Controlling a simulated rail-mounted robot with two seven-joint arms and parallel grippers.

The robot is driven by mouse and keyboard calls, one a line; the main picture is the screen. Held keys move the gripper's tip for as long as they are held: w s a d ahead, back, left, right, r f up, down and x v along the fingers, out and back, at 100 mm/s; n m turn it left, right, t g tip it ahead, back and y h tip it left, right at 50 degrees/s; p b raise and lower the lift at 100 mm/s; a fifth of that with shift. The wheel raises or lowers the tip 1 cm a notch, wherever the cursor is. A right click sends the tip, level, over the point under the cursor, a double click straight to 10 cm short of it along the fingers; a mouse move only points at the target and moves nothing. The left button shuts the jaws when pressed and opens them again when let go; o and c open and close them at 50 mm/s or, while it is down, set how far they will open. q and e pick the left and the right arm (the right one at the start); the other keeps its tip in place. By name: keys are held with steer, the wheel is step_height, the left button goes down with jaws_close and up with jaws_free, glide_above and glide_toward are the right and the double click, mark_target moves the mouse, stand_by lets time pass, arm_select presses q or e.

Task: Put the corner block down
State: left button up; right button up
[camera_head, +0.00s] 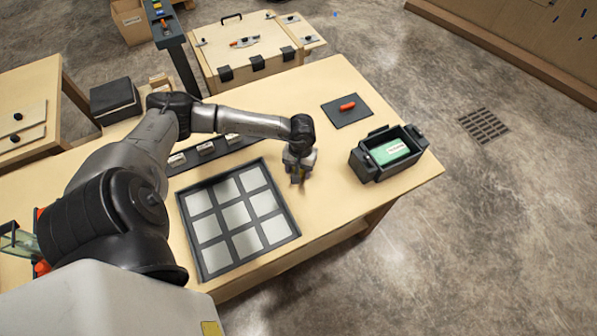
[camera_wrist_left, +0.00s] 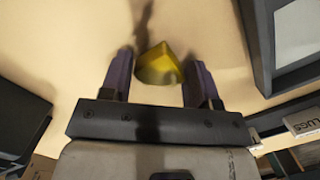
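A small yellow corner block (camera_wrist_left: 159,64) lies between the two fingertips of my left gripper (camera_wrist_left: 160,72) in the left wrist view. The fingers sit close on both sides of it; whether they press on it is unclear. In the head view my left gripper (camera_head: 298,178) points down low over the wooden table (camera_head: 335,205), to the right of the framed grid tray (camera_head: 190,222). Whether the block touches the table is unclear. My right gripper is not in view.
A dark bin (camera_head: 365,166) holding a green item stands on the right. Behind the gripper is a dark mat (camera_head: 338,117) with an orange object (camera_head: 347,106). A row of labelled slots (camera_head: 206,149) lies behind the tray. Table around the gripper is bare.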

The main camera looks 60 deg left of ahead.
arm_select(q)
steer(key=c, duration=0.5)
steer(key=shift+c, duration=0.2)
steer(key=shift+r, duration=0.15)
